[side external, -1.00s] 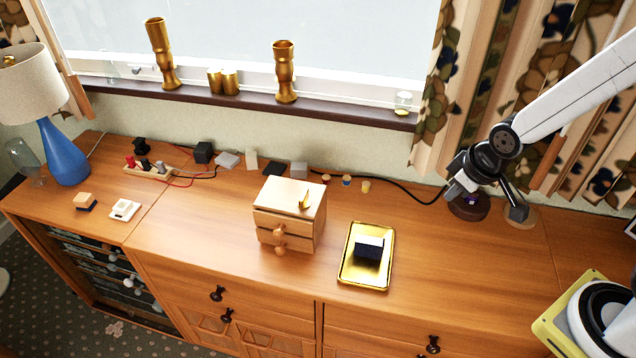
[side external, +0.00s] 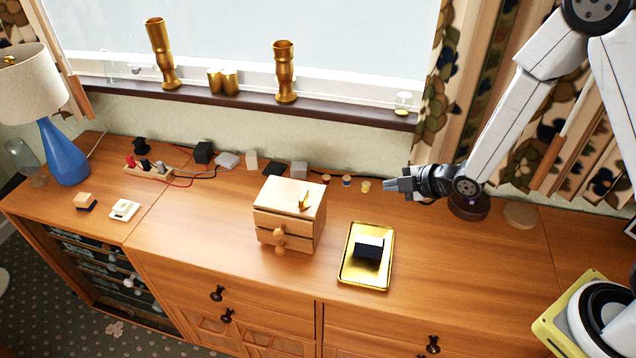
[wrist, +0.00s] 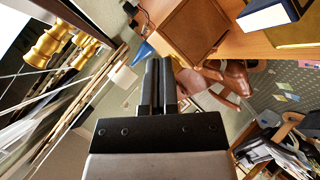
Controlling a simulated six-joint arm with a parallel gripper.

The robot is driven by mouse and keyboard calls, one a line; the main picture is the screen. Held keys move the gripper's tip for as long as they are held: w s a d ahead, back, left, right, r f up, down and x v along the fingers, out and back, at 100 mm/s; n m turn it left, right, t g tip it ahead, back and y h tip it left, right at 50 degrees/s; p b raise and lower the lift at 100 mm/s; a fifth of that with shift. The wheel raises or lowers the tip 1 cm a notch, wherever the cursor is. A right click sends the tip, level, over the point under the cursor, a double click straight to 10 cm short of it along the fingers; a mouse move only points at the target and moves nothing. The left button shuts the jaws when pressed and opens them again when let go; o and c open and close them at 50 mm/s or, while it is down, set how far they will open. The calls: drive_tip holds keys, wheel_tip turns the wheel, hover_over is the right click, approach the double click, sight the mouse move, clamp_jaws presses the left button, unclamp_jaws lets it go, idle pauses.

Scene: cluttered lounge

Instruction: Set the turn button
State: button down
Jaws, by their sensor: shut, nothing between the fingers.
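A small wooden drawer box (side external: 290,212) stands on the sideboard, with round wooden knobs (side external: 279,238) on its front. A small pointed gold piece (side external: 304,200) is on its top; I cannot tell for certain whether this is the turn button. My gripper (side external: 390,185) is shut and empty, right of the box and above the back of the sideboard, pointing left, apart from everything. In the wrist view the two dark fingers (wrist: 158,85) are together with nothing held. A brown panel, likely the box (wrist: 190,32), shows beyond them.
Small blocks and cables line the wall. Two round discs (side external: 470,206) (side external: 520,214) sit below my arm. The sideboard between tray and discs is clear.

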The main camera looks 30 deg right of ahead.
sight(305, 202)
drive_tip(key=a+f+n+y, duration=0.1)
drive_tip(key=n+y, duration=0.1)
drive_tip(key=s+a+f+n+t+y, duration=0.1)
drive_tip(key=a+n+y, duration=0.1)
drive_tip(key=n, duration=0.1)
drive_tip(key=a+f+n+t+y, duration=0.1)
drive_tip(key=f+n+y, duration=0.1)
drive_tip(key=n, duration=0.1)
drive_tip(key=shift+s+a, duration=0.15)
drive_tip(key=shift+a, duration=0.15)
drive_tip(key=shift+s+a+f+n+t+y, duration=0.1)
drive_tip(key=shift+s+a+n+t+y, duration=0.1)
drive_tip(key=shift+s+n+y, duration=0.3)
drive_tip(key=shift+s+a+f+n+t+y, duration=0.1)
drive_tip(key=shift+s+a+n+t+y, duration=0.15)
drive_tip(key=shift+n+y, duration=0.4)
drive_tip(key=x, duration=1.4)
